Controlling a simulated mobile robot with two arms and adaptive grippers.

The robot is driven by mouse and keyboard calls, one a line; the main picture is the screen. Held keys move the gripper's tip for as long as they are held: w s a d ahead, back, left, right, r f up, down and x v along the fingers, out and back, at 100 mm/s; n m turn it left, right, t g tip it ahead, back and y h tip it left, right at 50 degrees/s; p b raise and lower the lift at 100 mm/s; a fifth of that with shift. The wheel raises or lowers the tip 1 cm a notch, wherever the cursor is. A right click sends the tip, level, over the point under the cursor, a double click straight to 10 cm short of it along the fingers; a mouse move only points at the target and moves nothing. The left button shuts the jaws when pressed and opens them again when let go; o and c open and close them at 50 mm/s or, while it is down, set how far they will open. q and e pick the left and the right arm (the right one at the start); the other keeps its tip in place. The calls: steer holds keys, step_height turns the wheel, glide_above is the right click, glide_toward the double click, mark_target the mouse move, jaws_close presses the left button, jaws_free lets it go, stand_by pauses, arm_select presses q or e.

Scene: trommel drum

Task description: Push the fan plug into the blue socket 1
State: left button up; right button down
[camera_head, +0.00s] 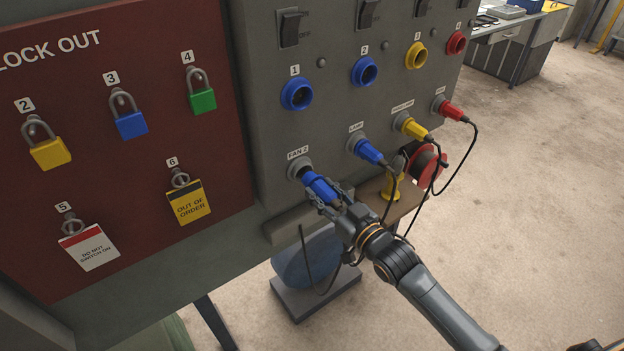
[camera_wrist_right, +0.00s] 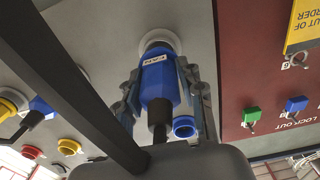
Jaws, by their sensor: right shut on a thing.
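The blue fan plug (camera_head: 321,187) is at the grey holder labelled FAN 2 (camera_head: 299,167), low on the grey panel. My right gripper (camera_head: 328,194) is shut on the plug's body. In the right wrist view the fingers stand on both sides of the plug (camera_wrist_right: 157,84), and its front end meets the pale holder ring (camera_wrist_right: 158,44). I cannot tell how deep it sits. Blue socket 1 (camera_head: 297,94) is an empty round opening above the holder; it also shows in the right wrist view (camera_wrist_right: 185,128). My left gripper is not in view.
A blue plug (camera_head: 369,151), a yellow plug (camera_head: 413,128) and a red plug (camera_head: 452,111) sit to the right, with hanging black cables. Socket 2 (camera_head: 364,71) is right of socket 1. The red lockout board (camera_head: 130,190) with padlocks is at left.

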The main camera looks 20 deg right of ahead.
mark_target(340, 208)
steer(key=shift+p+v, duration=0.45)
steer(key=shift+v, duration=0.7)
steer(key=shift+p+v, duration=1.05)
steer(key=shift+v, duration=1.5)
steer(key=shift+r, duration=0.1)
